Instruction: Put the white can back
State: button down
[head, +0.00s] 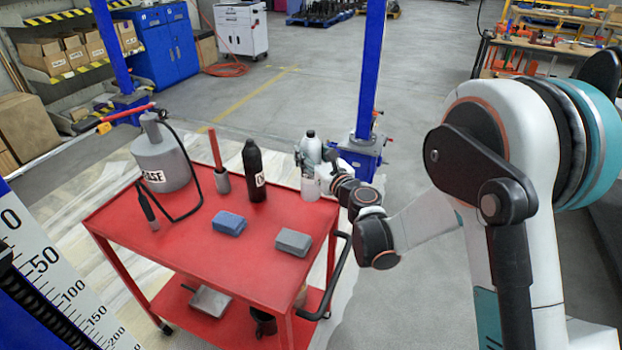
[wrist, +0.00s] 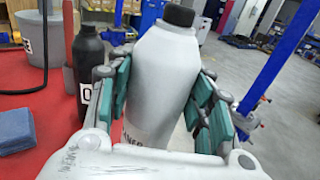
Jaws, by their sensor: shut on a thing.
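The white can (head: 310,149) has a black cap and is upright at the far right corner of the red cart (head: 184,245). In the wrist view the white can (wrist: 163,82) fills the space between my finger pads. My gripper (wrist: 160,100) is shut on its body, with a green pad on each side; it also shows in the head view (head: 322,164), reaching in from the right. The can's lower part is partly hidden by my gripper. I cannot tell whether its base touches the cart top.
On the cart, a black bottle (head: 254,171) stands left of the can, beside a grey cup with a red handle (head: 221,178). A large grey can (head: 161,160) stands at left. A blue sponge (head: 229,223) and grey block (head: 293,242) lie in front. A blue post (head: 370,75) rises behind.

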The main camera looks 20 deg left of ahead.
jog(key=shift+f+b, duration=1)
jog(key=shift+f, duration=2.1)
jog(key=c, duration=0.8)
grip_release()
